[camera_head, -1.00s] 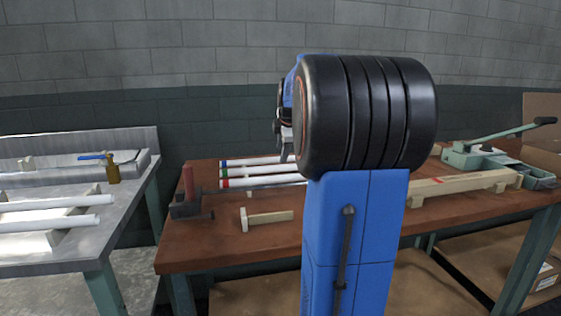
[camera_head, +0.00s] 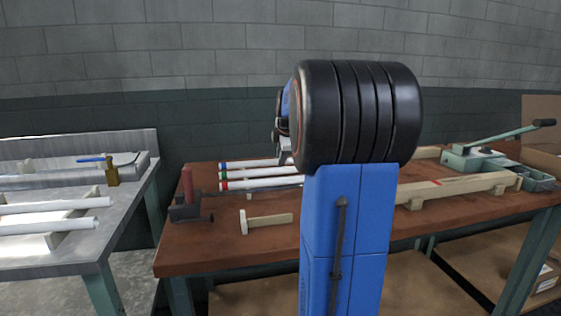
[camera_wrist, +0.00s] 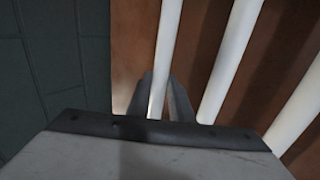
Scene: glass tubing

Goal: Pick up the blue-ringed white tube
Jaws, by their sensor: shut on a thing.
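The blue-ringed white tube (camera_head: 250,163) is the farthest of three white tubes lying side by side on the brown table; its blue ring shows at its left end in the head view. In the wrist view, my gripper (camera_wrist: 160,95) is shut on the leftmost tube (camera_wrist: 167,45), with one finger on each side. That tube lies on the wall side, matching the blue-ringed one, but its ring is out of that view. In the head view my arm hides the tubes' right parts and most of my gripper.
The red-ringed tube (camera_head: 250,174) and green-ringed tube (camera_head: 255,184) lie just in front. A mallet (camera_head: 266,220) and a dark stand with a red post (camera_head: 186,207) are on the brown table (camera_head: 230,255). A green lever tool (camera_head: 480,160) stands right. A metal bench (camera_head: 75,255) stands left.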

